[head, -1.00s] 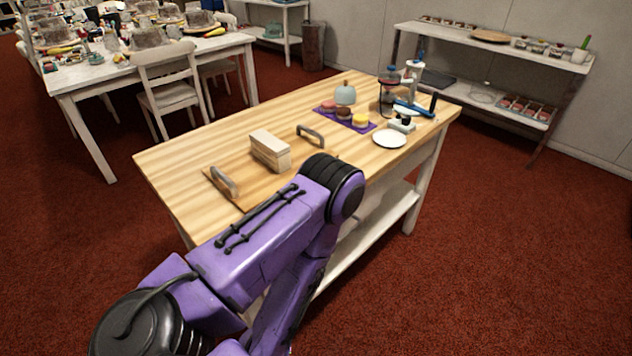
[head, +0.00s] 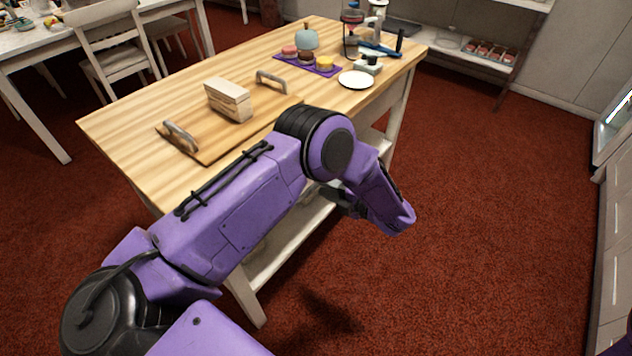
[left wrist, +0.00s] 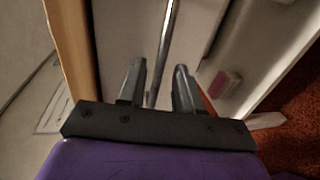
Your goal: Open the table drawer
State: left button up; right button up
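The wooden-topped table (head: 130,120) stands ahead of me in the head view. Its drawer front is mostly hidden there behind my left arm. In the left wrist view a pale panel that looks like the drawer front (left wrist: 122,35) lies beside the table's wooden edge. A thin metal bar, seemingly the drawer handle (left wrist: 169,35), runs along it. My left gripper (left wrist: 160,80) is open, with the bar between its two fingers in the picture. I cannot tell if either finger touches it. In the head view the left gripper (head: 340,198) is small and dark beside the table's front. My right gripper is not in view.
On the table are a wooden board with handles (head: 200,150) bearing a wooden block (head: 228,100), a purple mat (head: 330,71) with small cakes, and a white plate (head: 356,80). A lower shelf (head: 290,240) is under the tabletop. Red carpet at right is open.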

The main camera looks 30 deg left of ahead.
pick_arm(q)
jog(key=x, duration=0.4)
grip_shut()
jog(key=shift+d, duration=0.1)
